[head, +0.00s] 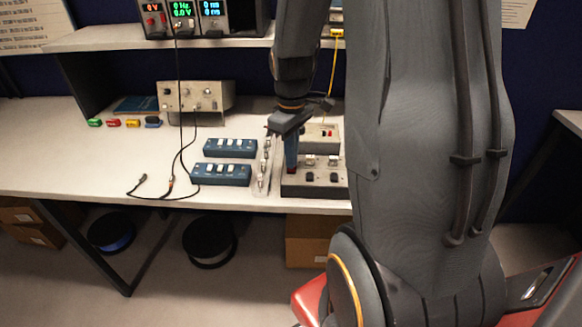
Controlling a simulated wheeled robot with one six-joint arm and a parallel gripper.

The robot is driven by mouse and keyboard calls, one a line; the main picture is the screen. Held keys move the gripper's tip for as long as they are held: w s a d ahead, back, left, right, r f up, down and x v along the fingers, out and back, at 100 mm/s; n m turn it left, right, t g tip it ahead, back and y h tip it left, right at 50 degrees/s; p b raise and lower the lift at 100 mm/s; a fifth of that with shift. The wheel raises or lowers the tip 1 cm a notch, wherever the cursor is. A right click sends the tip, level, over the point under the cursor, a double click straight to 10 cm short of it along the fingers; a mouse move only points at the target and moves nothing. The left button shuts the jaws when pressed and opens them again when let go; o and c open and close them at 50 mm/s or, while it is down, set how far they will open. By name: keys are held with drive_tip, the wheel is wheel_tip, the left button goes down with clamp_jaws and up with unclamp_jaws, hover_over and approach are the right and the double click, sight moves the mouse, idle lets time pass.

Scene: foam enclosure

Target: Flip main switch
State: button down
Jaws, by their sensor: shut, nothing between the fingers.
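My gripper (291,165) is shut and points down over the left part of a dark box with a light top (318,176). Its fingertips are at or just above the box's left side; I cannot tell whether they touch. The box carries dark knobs and small metal parts on top. Two blue switch boxes with white rockers lie to the left, one behind (230,148) and one in front (221,174). I cannot tell which switch is the main one. My arm hides the right side of the bench.
A strip of metal connectors (263,168) lies between the blue boxes and the dark box. A beige instrument (196,97) stands behind. Black cables (160,194) run across the bench front. Meters (183,17) sit on the shelf. The bench's left front is clear.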

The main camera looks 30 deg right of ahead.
drive_tip(key=shift+f+b, duration=0.35)
drive_tip(key=shift+f, duration=0.35)
idle(0.3)
drive_tip(key=shift+r, duration=0.1)
wheel_tip(320, 180, up, 7)
drive_tip(key=p, duration=0.6)
idle(0.3)
idle(0.3)
drive_tip(key=s+a+f+m+b, duration=0.2)
drive_tip(key=s+a+b, duration=0.1)
drive_tip(key=a, duration=0.3)
drive_tip(key=s+a+f+m+t+b, duration=0.1)
drive_tip(key=s+a+f+m+b, duration=0.1)
drive_tip(key=a, duration=0.5)
drive_tip(key=s+m+b, duration=0.1)
drive_tip(key=s+b, duration=0.1)
drive_tip(key=b, duration=0.1)
drive_tip(key=shift+s+f, duration=0.3)
drive_tip(key=shift+f, duration=0.05)
